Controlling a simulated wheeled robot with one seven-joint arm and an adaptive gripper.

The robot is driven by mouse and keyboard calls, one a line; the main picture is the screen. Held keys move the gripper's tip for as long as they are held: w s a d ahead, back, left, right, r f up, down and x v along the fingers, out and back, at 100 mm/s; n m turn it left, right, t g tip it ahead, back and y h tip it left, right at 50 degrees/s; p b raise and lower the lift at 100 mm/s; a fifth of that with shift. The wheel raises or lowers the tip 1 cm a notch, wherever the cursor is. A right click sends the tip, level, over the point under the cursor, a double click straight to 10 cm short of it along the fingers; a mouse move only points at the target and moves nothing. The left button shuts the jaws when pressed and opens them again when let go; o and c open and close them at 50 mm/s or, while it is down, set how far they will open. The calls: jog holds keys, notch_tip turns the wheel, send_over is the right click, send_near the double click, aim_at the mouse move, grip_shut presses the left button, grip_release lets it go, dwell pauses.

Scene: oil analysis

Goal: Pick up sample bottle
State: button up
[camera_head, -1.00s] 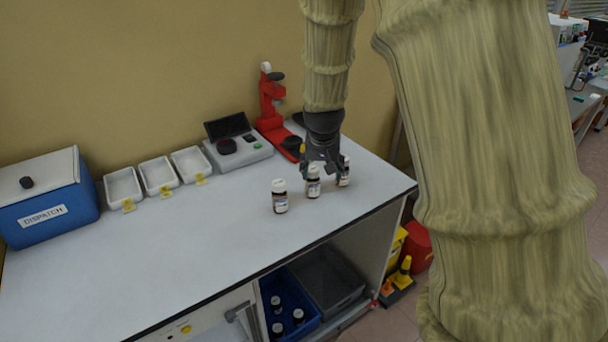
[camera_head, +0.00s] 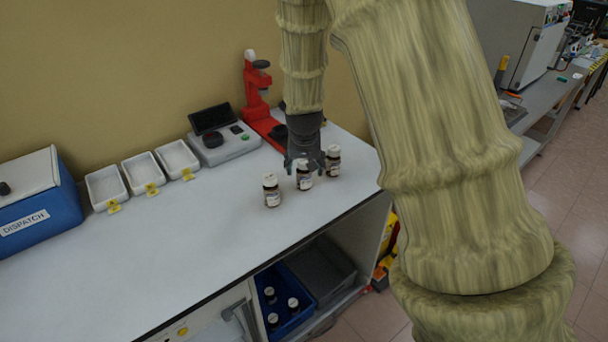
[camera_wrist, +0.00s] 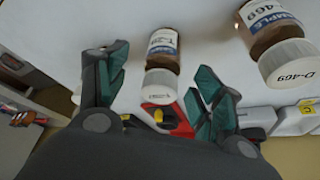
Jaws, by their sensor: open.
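Three brown sample bottles with white caps and labels stand upright on the white worktop: a left one (camera_head: 271,192), a middle one (camera_head: 304,180) and a right one (camera_head: 333,162). My gripper (camera_head: 305,163) is open, pointing down at the middle bottle's cap. In the wrist view the middle bottle (camera_wrist: 164,45) lies between the spread teal finger pads of my gripper (camera_wrist: 162,72); contact cannot be told. Its cap label is too small to read. The left bottle shows at the right of the wrist view, its cap (camera_wrist: 290,64) marked D-469.
Behind stand a red press (camera_head: 257,92), a grey instrument (camera_head: 228,149), several white trays (camera_head: 106,188) with yellow tags, and a blue dispatch box (camera_head: 45,205). A blue crate (camera_head: 303,312) with bottles sits on the shelf below. The worktop's left front is clear.

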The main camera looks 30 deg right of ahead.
aim_at(304, 170)
jog(key=shift+a+p+x, duration=0.2)
jog(key=shift+p+x, duration=0.55)
jog(key=shift+x, duration=1.8)
jog(key=c, duration=1.2)
